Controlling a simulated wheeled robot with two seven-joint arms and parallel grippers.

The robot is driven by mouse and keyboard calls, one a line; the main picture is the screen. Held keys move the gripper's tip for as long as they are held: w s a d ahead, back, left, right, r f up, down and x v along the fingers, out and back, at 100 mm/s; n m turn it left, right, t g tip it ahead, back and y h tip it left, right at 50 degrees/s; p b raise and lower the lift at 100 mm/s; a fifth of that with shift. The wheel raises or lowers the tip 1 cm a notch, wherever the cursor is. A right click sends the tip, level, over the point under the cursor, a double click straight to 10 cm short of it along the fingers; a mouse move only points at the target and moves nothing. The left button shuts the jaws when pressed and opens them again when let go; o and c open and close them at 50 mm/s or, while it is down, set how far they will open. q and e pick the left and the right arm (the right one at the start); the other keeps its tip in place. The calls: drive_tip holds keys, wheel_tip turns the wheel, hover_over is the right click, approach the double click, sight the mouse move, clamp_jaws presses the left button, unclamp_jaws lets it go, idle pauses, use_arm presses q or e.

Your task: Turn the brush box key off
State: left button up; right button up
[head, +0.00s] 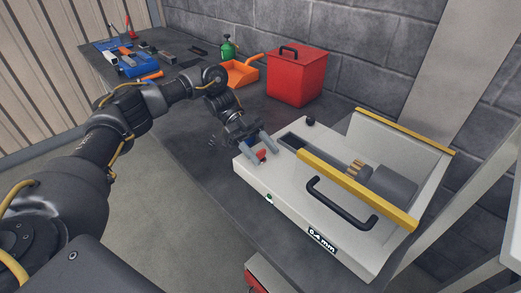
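The brush box (300,215) is a white case on the dark bench, with yellow edge bars, a black handle (342,204) and a "0.4 mm" label (322,241). A small red key (262,155) sits on top of its left end. My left gripper (261,152) reaches in from the upper left over that end. Its two grey fingers stand apart, one on each side of the red key. I cannot tell whether they touch it. The key's lower part and exact angle are too small to read. My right gripper is not in view.
The yellow-edged lid (408,132) stands at the back right beside a brass brush (355,169) and grey cylinder. A red box (297,77), an orange dustpan (241,72), a green bottle (228,48) and a blue tray (137,66) stand further back.

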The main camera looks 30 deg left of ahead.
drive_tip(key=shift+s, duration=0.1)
use_arm(q)
drive_tip(key=shift+w+a+r, duration=0.1)
drive_tip(key=shift+w+a, duration=0.05)
drive_tip(key=shift+a, duration=0.35)
drive_tip(key=shift+b+v, duration=0.55)
drive_tip(key=shift+v, duration=0.4)
drive_tip(key=shift+w+a+r, duration=0.1)
drive_tip(key=shift+a+r, duration=0.1)
drive_tip(key=shift+v, duration=3.65)
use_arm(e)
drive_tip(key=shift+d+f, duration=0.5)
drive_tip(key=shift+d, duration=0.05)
use_arm(q)
drive_tip(key=shift+r, duration=0.1)
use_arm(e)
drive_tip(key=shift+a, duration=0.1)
